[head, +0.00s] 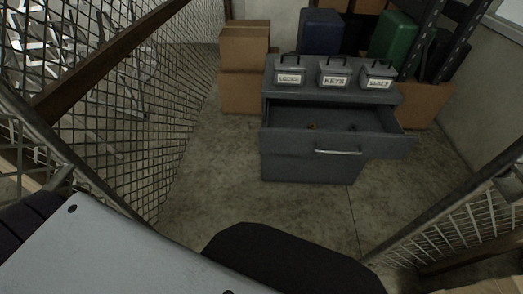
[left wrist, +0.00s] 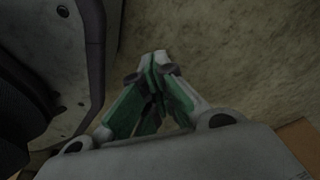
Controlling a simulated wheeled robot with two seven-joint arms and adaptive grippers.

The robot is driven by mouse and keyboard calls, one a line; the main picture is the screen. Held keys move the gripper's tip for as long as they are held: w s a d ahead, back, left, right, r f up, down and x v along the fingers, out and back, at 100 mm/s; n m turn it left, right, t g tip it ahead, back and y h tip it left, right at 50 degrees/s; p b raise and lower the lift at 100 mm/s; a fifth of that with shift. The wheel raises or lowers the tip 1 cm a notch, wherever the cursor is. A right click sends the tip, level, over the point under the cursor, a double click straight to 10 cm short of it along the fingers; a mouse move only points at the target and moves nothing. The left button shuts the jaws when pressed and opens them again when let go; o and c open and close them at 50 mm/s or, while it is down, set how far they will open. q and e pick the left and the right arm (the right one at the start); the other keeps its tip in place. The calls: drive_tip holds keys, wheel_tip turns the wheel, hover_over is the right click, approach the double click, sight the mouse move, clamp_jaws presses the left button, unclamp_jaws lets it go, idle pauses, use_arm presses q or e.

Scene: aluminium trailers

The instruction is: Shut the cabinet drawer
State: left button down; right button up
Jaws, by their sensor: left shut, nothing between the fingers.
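A dark grey cabinet (head: 310,168) stands on the concrete floor ahead of me in the head view. Its top drawer (head: 290,144) is pulled out toward me, with a pale bar handle (head: 338,152) on its front. A few small items lie inside, too small to tell. My left gripper (left wrist: 158,60) shows in the left wrist view, with green and white fingers. Its fingertips are together and nothing is between them. Bare floor lies beyond it, and the cabinet is not in that view. Neither gripper shows in the head view.
Three small labelled boxes stand on the cabinet, one reading KEYS (head: 333,74). Cardboard boxes (head: 244,50) are stacked behind left. A wire mesh wall (head: 150,110) runs along the left, and a mesh panel (head: 450,215) stands at the lower right. The floor (head: 225,185) before the cabinet is clear.

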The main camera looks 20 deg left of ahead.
use_arm(q)
drive_tip(key=w+a+r+m+t+b, duration=0.1)
drive_tip(key=w+a+r+m+t, duration=0.35)
drive_tip(key=w+r, duration=0.6)
drive_tip(key=w+a+r+m+t+b, duration=0.25)
drive_tip(key=w+r+m+t, duration=0.2)
drive_tip(key=w+r, duration=0.6)
drive_tip(key=w+d+r+m+t+h, duration=0.1)
drive_tip(key=w+d+r+m+h, duration=0.1)
drive_tip(key=r+m, duration=0.2)
drive_tip(key=w+d+r+m+t+h, duration=0.1)
drive_tip(key=w+r+m+t+h, duration=0.1)
drive_tip(key=r, duration=0.8)
drive_tip(key=w+d+r+m+t+h+b, duration=0.1)
drive_tip(key=w+d+r+m+h, duration=0.1)
drive_tip(key=r+m, duration=0.4)
drive_tip(key=shift+w+d+r+t+h, duration=0.3)
drive_tip(key=shift+w+d+r+h, duration=0.1)
drive_tip(key=shift+w+h, duration=0.5)
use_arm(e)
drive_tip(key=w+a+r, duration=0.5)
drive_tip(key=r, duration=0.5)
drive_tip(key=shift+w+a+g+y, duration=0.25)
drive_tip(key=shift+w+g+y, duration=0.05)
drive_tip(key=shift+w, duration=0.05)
